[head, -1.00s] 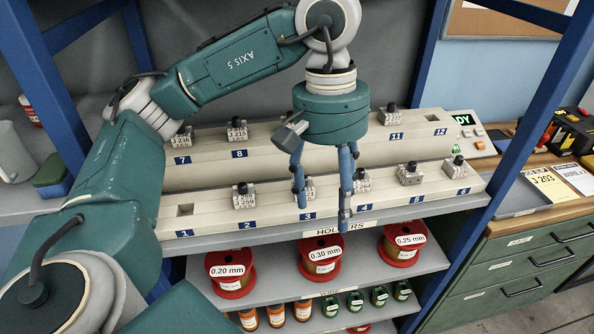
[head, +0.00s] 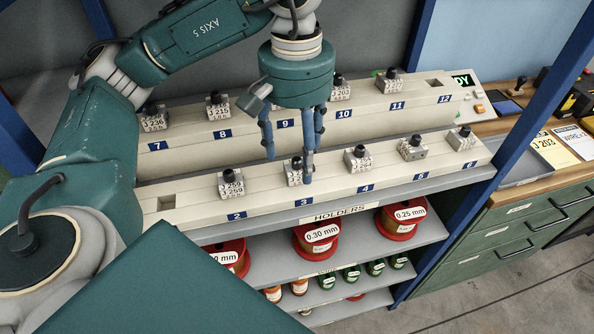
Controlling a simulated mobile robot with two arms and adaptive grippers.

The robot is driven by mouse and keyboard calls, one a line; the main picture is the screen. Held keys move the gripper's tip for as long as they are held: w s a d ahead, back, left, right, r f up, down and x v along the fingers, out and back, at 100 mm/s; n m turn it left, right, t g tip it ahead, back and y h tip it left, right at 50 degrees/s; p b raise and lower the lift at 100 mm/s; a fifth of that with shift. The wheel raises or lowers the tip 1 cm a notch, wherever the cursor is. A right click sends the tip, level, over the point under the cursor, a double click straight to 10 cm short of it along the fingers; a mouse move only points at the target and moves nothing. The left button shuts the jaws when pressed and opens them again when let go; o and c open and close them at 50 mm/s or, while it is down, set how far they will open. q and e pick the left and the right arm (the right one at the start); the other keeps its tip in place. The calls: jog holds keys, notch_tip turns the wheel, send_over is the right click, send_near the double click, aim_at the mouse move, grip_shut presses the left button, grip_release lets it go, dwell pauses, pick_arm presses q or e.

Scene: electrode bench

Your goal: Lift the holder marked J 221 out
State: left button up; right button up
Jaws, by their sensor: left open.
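Small pale holders with black knobs sit in two numbered rows on a cream rack (head: 340,183). The front row shows holders at slot 2 (head: 231,185), slot 3 (head: 294,176), slot 4 (head: 358,161), slot 5 (head: 411,150) and slot 6 (head: 461,140). The back row shows holders at slots 7 (head: 154,121), 8 (head: 217,108), 10 (head: 340,91) and 11 (head: 389,82). I cannot make out J 221 on any of them. My left gripper (head: 289,168) is open, fingers down, at slot 3; its right finger overlaps that holder. Contact is unclear. My right gripper is not in view.
Slots 1 (head: 167,203) and 12 (head: 434,84) look empty; slot 9 is partly behind my gripper. Wire spools (head: 317,238) stand on the shelf below. A blue post (head: 530,125) rises at the right, beside a wooden counter (head: 515,185) with cards.

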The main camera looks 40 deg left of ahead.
aim_at(297, 158)
pick_arm(q)
jog(key=f, duration=0.1)
jog(key=f+p, duration=0.1)
jog(key=f, duration=0.1)
jog(key=shift+w+a+f, duration=0.1)
jog(key=shift+a+f, duration=0.15)
jog(key=shift+a, duration=0.05)
jog(key=shift+d+f, duration=0.1)
jog(key=shift+f, duration=0.1)
grip_shut()
